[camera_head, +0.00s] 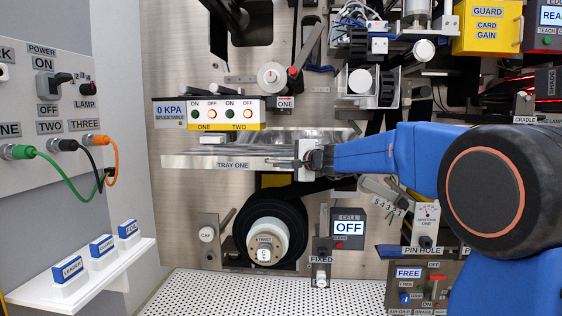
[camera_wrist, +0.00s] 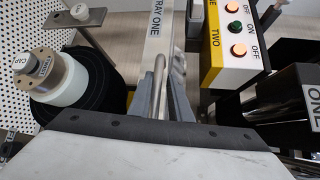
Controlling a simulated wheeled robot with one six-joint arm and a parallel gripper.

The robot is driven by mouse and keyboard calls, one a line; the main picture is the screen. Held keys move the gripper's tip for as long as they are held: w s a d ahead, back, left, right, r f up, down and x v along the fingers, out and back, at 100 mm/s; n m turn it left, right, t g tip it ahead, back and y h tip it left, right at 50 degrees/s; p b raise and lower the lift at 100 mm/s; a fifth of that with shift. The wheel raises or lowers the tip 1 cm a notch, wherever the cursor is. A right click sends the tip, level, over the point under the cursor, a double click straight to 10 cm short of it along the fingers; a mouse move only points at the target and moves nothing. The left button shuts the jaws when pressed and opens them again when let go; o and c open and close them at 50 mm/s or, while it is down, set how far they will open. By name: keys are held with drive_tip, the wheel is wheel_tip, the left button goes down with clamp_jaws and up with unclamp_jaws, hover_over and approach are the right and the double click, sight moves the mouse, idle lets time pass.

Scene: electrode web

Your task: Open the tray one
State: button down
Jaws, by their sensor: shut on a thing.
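Tray one (camera_head: 200,162) is a long metal tray with a flat front labelled "TRAY ONE", on the machine's metal panel. Its labelled front also shows in the wrist view (camera_wrist: 158,40). My gripper (camera_head: 300,160) reaches in from the right at the right part of the tray front. In the wrist view my gripper (camera_wrist: 162,95) has its grey fingers shut around a round metal bar, the tray handle (camera_wrist: 159,75). The tray's top looks partly visible behind its front in the head view. My fingers hide part of the handle.
A yellow-edged button box (camera_head: 210,112) sits just above the tray. A black roll (camera_head: 270,228) on a white hub is below it. A white shelf with labelled blocks (camera_head: 100,245) juts out at the left. A perforated surface (camera_head: 250,290) lies at the bottom.

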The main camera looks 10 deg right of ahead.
drive_tip(key=s+a+f, duration=0.1)
drive_tip(key=s+a, duration=0.2)
drive_tip(key=s, duration=0.6)
drive_tip(key=shift+s, duration=0.15)
drive_tip(key=c, duration=1.8)
unclamp_jaws()
drive_tip(key=shift+r, duration=0.2)
